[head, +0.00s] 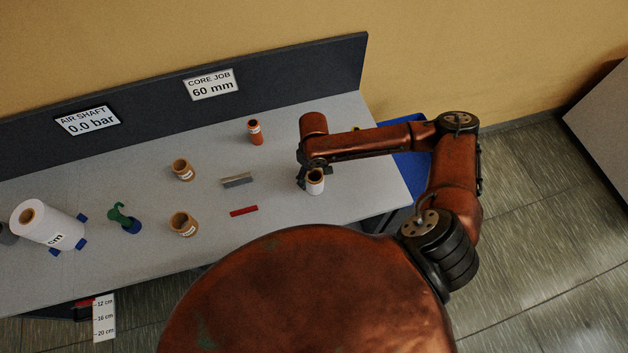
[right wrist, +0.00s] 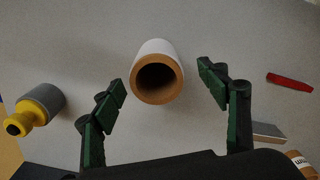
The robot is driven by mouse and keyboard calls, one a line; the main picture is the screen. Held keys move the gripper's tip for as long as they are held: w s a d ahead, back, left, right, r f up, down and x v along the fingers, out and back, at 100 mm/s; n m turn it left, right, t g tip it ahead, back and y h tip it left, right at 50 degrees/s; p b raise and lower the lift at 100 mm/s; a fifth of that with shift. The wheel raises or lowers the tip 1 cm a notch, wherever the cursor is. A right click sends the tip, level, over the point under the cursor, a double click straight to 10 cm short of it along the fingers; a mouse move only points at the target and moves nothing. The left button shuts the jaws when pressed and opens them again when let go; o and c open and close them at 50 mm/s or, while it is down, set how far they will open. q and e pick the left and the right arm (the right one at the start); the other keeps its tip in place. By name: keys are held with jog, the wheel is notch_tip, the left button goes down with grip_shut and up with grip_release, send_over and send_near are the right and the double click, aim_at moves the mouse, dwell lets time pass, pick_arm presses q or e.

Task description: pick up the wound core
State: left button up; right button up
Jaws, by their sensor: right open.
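The wound core is a white-wrapped roll with a brown tube end (head: 315,182). It stands on the grey bench near its right end, and its upper part is close to my right gripper. In the right wrist view the wound core (right wrist: 158,50) shows its open brown end between the fingers. My right gripper (right wrist: 163,85) is open, with one green-padded finger on each side of the core and a visible gap to both. In the head view the arm and wrist partly cover this gripper (head: 308,177). My left gripper is not in view.
A red bar (head: 244,211), a grey metal block (head: 237,180), brown cores (head: 183,170) (head: 183,224) and an orange cylinder (head: 255,132) lie left of the gripper. A blue surface (head: 412,165) is beyond the bench's right edge.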

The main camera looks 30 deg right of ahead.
aim_at(315, 179)
jog(key=f, duration=0.3)
jog(key=shift+d+f, duration=0.25)
jog(key=shift+f, duration=0.45)
jog(key=shift+c, duration=0.2)
jog(key=c, duration=1.3)
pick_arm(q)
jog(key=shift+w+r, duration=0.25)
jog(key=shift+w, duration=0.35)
